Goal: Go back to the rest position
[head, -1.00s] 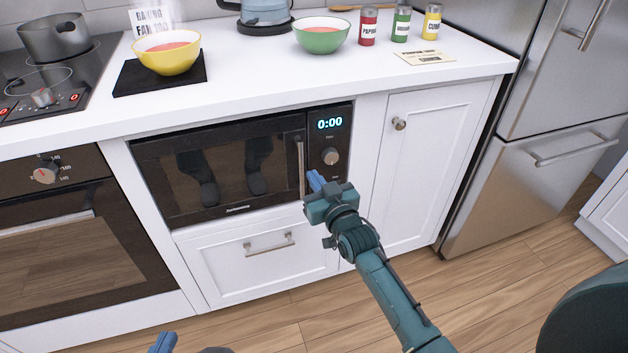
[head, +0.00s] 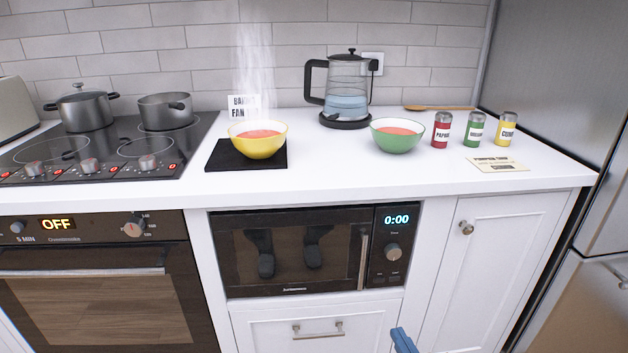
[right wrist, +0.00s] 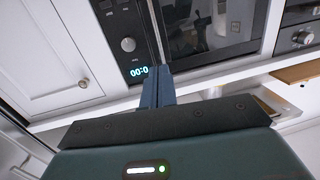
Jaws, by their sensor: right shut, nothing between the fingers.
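My right gripper (head: 403,341) shows only its blue fingertips at the bottom edge of the head view, below and right of the microwave. In the right wrist view its blue fingers (right wrist: 158,88) are together, with nothing between them. The shut microwave (head: 292,252) has a dark glass door, and its display reads 0:00. The microwave (right wrist: 129,25) also shows in the right wrist view, beyond the fingertips. I cannot see my left gripper.
A yellow bowl of orange soup (head: 258,142) steams on a black mat (head: 222,157). A green bowl (head: 397,138), kettle (head: 346,98) and spice jars stand on the white counter (head: 340,180). The oven (head: 100,290) is left, the fridge (head: 570,270) right.

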